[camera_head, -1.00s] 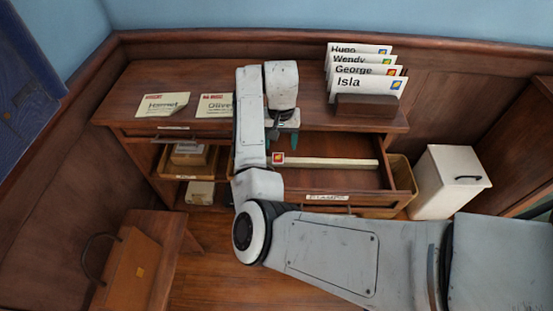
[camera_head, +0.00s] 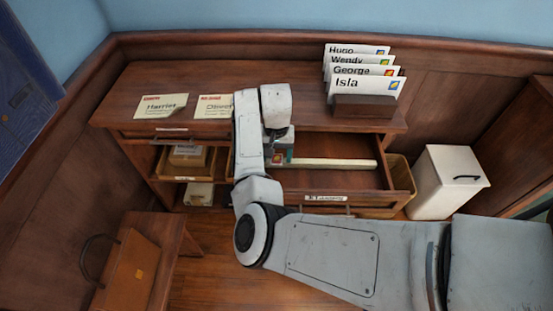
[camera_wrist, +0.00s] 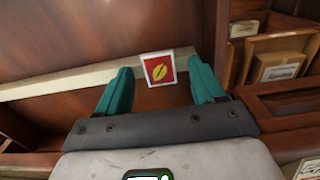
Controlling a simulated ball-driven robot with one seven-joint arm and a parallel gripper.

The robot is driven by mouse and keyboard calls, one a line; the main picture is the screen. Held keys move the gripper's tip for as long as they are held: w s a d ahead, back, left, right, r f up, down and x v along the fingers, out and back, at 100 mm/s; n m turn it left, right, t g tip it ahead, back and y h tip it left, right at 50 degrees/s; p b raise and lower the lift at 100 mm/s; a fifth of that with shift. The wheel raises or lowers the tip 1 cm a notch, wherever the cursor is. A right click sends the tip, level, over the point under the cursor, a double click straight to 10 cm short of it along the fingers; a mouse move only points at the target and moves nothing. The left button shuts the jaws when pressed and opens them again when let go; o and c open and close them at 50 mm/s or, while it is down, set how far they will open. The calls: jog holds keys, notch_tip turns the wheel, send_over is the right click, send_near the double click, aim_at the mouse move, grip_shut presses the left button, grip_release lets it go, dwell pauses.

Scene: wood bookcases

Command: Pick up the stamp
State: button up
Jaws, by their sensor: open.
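The stamp (camera_head: 277,158) is a small red square with a white border and a yellow emblem. It is in the open drawer (camera_head: 338,178), at the left end of a pale strip (camera_head: 335,163). The stamp also shows whole in the wrist view (camera_wrist: 158,69), between and just beyond my two teal fingertips. My gripper (camera_head: 279,156) is open and reaches down into the drawer above the stamp. In the wrist view my gripper (camera_wrist: 160,78) has a clear gap on both sides of the stamp. Contact with it is not visible.
Envelopes stand in a wooden holder (camera_head: 365,106) at the back right of the desk (camera_head: 215,80). Two envelopes lie flat at left (camera_head: 160,106). A small box (camera_head: 189,156) sits in a left compartment. A white bin (camera_head: 448,182) stands right of the desk.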

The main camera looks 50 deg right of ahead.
aim_at(276, 159)
jog(key=shift+c, duration=0.3)
jog(key=c, duration=1.1)
jog(key=shift+o, duration=0.2)
jog(key=shift+r, duration=0.35)
notch_tip(276, 159, up, 2)
jog(key=shift+r, duration=0.25)
jog(key=s+a+r+p, duration=0.1)
jog(key=s+r+p, duration=0.2)
jog(key=s+r, duration=0.7)
jog(key=s, duration=0.4)
jog(key=shift+a, duration=0.2)
